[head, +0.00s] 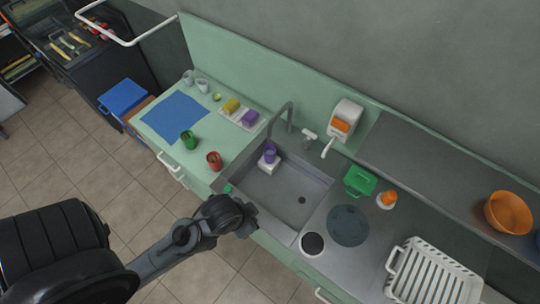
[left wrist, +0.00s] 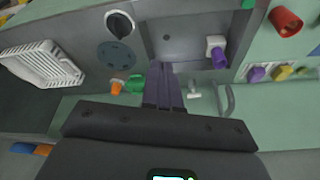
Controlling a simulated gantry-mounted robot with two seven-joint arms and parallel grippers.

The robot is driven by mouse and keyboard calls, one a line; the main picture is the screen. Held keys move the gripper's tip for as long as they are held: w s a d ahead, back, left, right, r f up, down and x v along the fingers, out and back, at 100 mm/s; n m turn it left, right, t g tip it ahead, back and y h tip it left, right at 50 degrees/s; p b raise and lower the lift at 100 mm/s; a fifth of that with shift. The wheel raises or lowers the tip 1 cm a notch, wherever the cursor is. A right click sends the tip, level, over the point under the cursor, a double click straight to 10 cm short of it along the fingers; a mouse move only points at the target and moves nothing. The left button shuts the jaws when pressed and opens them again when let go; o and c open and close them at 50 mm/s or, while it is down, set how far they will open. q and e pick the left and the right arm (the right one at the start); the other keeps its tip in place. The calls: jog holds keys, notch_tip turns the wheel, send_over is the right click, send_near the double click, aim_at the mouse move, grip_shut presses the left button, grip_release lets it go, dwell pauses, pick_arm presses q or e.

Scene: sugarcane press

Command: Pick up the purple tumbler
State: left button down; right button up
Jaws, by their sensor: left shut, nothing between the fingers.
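The purple tumbler (head: 269,155) stands on a white block (head: 269,166) in the left back part of the grey sink (head: 302,190). In the left wrist view the purple tumbler (left wrist: 219,58) shows to the upper right of my fingers. My left gripper (head: 248,217) is at the sink's front left edge, apart from the tumbler. Its two fingers (left wrist: 166,68) are together with nothing between them. My right gripper is in neither view.
A red cup (head: 214,161) and a green cup (head: 188,139) stand on the counter left of the sink. The faucet (head: 281,119) rises behind the tumbler. A green box (head: 360,181) and a white rack (head: 432,276) are to the right.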

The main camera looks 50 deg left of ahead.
pick_arm(q)
jog(key=c, duration=1.8)
grip_release()
jog(key=o, duration=1.7)
